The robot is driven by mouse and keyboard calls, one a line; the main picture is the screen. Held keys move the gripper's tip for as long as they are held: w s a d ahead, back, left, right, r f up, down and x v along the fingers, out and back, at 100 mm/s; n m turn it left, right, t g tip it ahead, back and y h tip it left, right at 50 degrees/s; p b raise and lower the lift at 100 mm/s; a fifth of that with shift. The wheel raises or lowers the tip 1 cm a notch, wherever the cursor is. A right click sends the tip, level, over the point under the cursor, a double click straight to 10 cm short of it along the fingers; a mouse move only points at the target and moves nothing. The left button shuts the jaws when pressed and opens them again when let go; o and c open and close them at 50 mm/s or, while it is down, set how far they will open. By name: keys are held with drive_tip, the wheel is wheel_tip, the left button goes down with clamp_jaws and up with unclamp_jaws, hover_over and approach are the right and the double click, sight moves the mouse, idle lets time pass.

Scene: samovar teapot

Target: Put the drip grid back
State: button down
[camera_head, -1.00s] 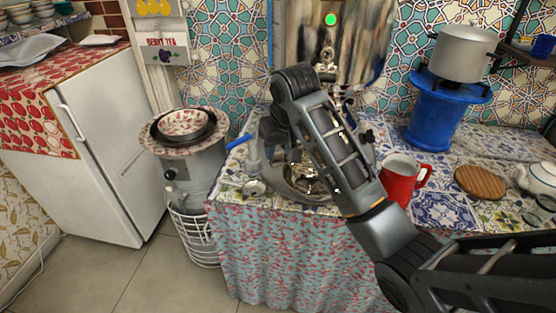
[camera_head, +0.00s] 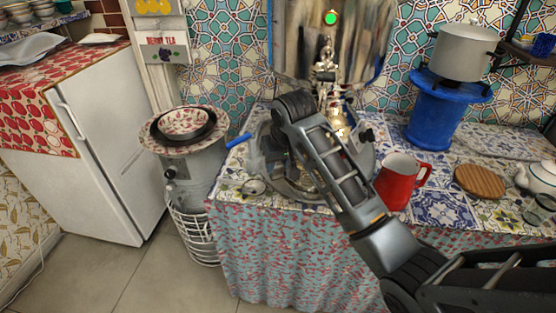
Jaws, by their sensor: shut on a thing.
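My gripper (camera_head: 268,158) hangs down from the wrist over the tiled counter, in front of the samovar (camera_head: 328,60). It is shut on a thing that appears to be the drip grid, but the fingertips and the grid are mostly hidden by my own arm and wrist. A round grey tray-like rim (camera_head: 298,190) shows on the counter below the wrist, partly covered by my forearm. The samovar's brass tap shows above my forearm. I cannot tell whether the grid touches the tray.
A red mug (camera_head: 398,182) stands close to the right of my arm. Farther right are a wooden board (camera_head: 480,181), a white teapot (camera_head: 540,178) and a blue stand (camera_head: 438,112) with a pot. A small round metal item (camera_head: 253,187) lies near the counter's left front edge.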

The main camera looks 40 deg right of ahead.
drive_tip(key=shift+f, duration=0.2)
drive_tip(key=c, duration=0.7)
unclamp_jaws()
drive_tip(key=shift+c, duration=0.2)
drive_tip(key=shift+r, duration=0.5)
drive_tip(key=p+v, duration=0.1)
drive_tip(key=v, duration=1.1)
drive_tip(key=shift+w+r, duration=0.1)
